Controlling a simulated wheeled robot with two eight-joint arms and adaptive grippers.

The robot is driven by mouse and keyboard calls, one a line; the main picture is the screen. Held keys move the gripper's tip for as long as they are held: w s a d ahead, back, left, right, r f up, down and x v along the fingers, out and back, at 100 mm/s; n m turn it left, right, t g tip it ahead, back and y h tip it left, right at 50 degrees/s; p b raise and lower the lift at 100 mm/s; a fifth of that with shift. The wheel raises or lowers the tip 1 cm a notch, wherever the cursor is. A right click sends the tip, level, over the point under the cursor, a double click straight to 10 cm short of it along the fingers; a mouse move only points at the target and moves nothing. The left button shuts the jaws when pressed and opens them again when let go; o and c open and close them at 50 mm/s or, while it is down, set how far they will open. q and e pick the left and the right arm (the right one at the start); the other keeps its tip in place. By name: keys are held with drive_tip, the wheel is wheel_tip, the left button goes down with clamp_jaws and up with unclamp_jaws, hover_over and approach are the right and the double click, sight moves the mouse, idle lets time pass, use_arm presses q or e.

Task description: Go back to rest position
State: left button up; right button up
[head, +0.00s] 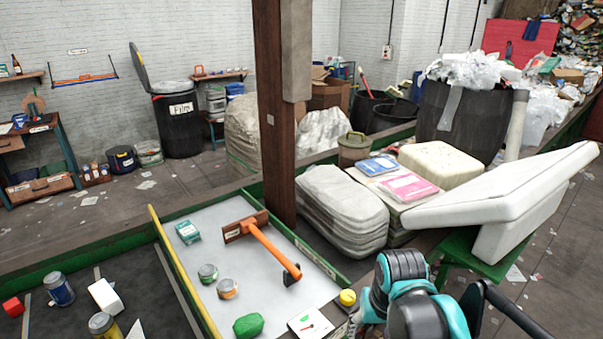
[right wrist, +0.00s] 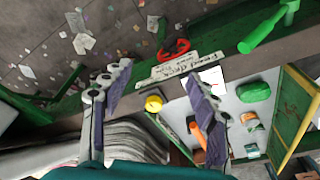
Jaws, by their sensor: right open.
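My right arm (head: 405,295) comes in at the bottom right of the head view, beside the green-edged sorting station. My right gripper (right wrist: 157,76) shows in the right wrist view with its two fingers spread and nothing between them. Past the fingers lie a wooden rim with a handwritten label (right wrist: 180,66) and a yellow knob (right wrist: 153,103). In the head view the gripper's fingers are mostly hidden by the arm and the bottom edge. My left gripper is not in view.
A pale tray (head: 222,218) holds an orange-handled tool (head: 272,250), a teal box (head: 188,232), two cans and a green lump (head: 248,325). A dark belt (head: 135,275) with several items lies left. White slabs (head: 500,195) and a stacked bale (head: 340,210) stand near my right arm.

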use_arm(q)
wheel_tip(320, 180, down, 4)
drive_tip(key=b, duration=0.3)
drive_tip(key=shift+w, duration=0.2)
use_arm(e)
drive_tip(key=s+d+f+t, duration=0.2)
drive_tip(key=s+f+t, duration=0.3)
drive_tip(key=s+f, duration=0.1)
drive_tip(key=shift+d+f, duration=0.3)
drive_tip(key=shift+d, duration=0.05)
